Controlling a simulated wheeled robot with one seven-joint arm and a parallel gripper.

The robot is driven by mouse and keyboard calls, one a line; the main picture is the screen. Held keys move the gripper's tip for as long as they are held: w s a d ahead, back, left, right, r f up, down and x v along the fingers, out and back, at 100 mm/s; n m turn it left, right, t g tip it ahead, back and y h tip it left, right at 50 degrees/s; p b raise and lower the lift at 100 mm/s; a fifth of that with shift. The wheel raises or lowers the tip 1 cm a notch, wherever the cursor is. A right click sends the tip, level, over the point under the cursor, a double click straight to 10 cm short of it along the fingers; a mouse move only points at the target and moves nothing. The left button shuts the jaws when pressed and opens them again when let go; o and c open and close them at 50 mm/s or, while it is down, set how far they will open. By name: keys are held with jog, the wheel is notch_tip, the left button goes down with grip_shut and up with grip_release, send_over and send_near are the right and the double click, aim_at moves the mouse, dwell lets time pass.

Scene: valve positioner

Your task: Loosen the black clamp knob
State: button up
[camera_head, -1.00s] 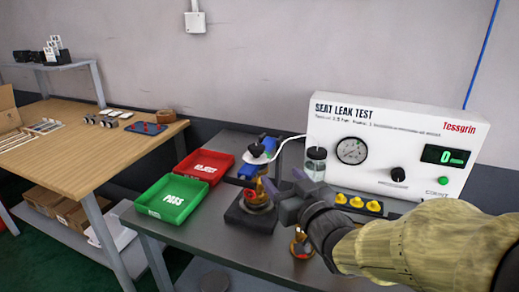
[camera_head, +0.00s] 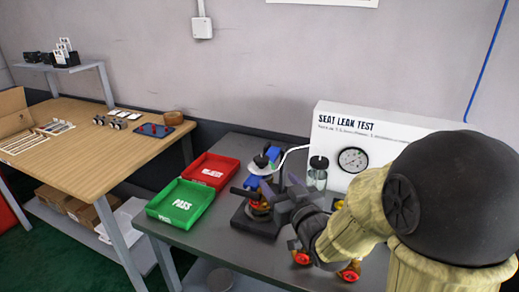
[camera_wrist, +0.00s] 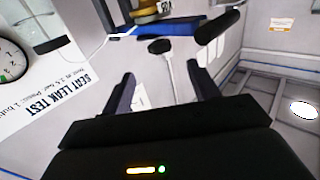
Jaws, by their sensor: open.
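A test fixture stands on a dark square base (camera_head: 250,222) on the grey bench, with blue parts, a brass-coloured body and a black-topped white disc (camera_head: 261,162) above. In the wrist view, a small black knob (camera_wrist: 160,46) sits on a pale stem ahead of my fingers, with a thicker black cylindrical grip (camera_wrist: 219,26) to its right. I cannot tell for sure which is the clamp knob. A blue bar (camera_wrist: 168,30) lies behind. My gripper (camera_wrist: 160,88) is open and empty, with fingers apart and short of both. In the head view my gripper (camera_head: 284,198) is beside the fixture's right side.
The white seat leak test panel (camera_head: 345,127) stands behind, partly hidden by my arm. A glass jar (camera_head: 317,174) is near the fixture. Green (camera_head: 178,206) and red (camera_head: 212,170) trays lie to its left. Orange-red parts (camera_head: 300,257) sit below my wrist.

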aim_at(259, 156)
jog(key=p+x, duration=0.2)
jog(key=x, duration=1.1)
jog(key=shift+w+a+f, duration=0.1)
jog(key=shift+w+a, duration=0.1)
jog(key=c, duration=1)
jog(key=shift+o, duration=0.2)
